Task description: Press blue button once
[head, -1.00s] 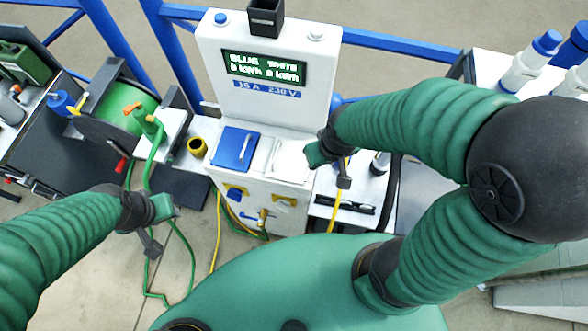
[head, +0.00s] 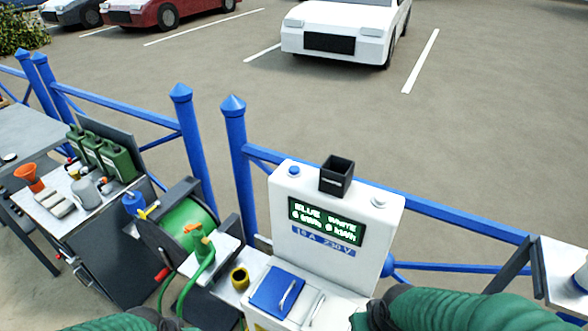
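The blue button (head: 294,170) is a small round knob on the left end of the top of the white power pedestal (head: 282,226). A white button (head: 378,202) is on the right end of the same top. Between them stands a black open box (head: 337,174). My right gripper (head: 360,321) is at the bottom edge, in front of the pedestal's lower right side, well below the blue button. Its fingers are mostly cut off. My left gripper (head: 186,327) barely shows at the bottom edge, left of the pedestal. Neither gripper touches a button.
The pedestal has a display (head: 326,221), a blue flap (head: 276,291) and a white flap (head: 308,305). A blue railing (head: 450,216) runs behind, with a parking lot beyond.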

